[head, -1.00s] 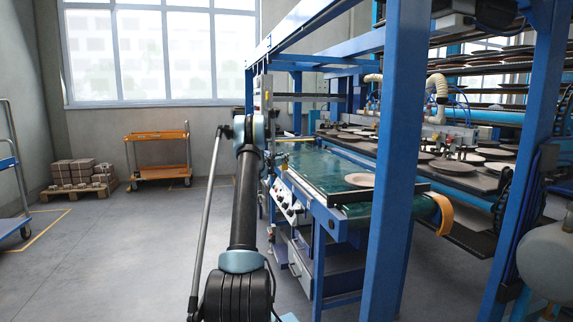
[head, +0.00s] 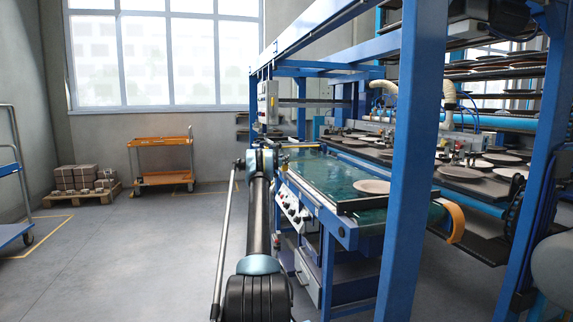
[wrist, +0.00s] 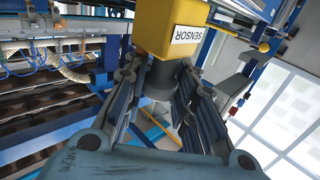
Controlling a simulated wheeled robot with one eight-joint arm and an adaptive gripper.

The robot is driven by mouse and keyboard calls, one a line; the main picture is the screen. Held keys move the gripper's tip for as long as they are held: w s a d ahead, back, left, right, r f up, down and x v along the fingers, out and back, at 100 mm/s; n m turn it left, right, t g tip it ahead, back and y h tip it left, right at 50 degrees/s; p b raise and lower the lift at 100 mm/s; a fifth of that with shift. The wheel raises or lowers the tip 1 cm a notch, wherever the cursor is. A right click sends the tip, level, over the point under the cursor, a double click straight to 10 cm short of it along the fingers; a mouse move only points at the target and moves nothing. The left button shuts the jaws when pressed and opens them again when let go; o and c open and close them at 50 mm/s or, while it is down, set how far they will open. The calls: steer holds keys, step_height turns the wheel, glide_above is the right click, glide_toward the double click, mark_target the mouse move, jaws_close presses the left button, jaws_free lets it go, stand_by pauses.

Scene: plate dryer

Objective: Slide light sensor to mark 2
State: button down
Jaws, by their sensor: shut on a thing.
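In the wrist view the light sensor is a yellow block (wrist: 172,28) with a white label reading SENSOR and a dark round lower part. My gripper (wrist: 160,95) has its dark fingers on both sides of that lower part and is shut on it. A bar runs beside the sensor and has a yellow end piece (wrist: 264,47). In the head view my arm reaches forward at the left side of the blue machine frame, and its end is hidden or too small to make out. No number mark can be read in either view.
Blue posts (head: 415,150) stand close on the right. Behind them is a green conveyor belt (head: 325,175) with a plate (head: 372,187). A control panel with knobs (head: 295,212) faces the aisle. An orange cart (head: 162,178) and a pallet (head: 80,193) stand at the back left; the floor between is clear.

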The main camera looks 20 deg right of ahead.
steer(key=shift+d, duration=0.1)
steer(key=c, duration=1.3)
jaws_free()
steer(key=v, duration=1.2)
steer(key=shift+w, duration=0.1)
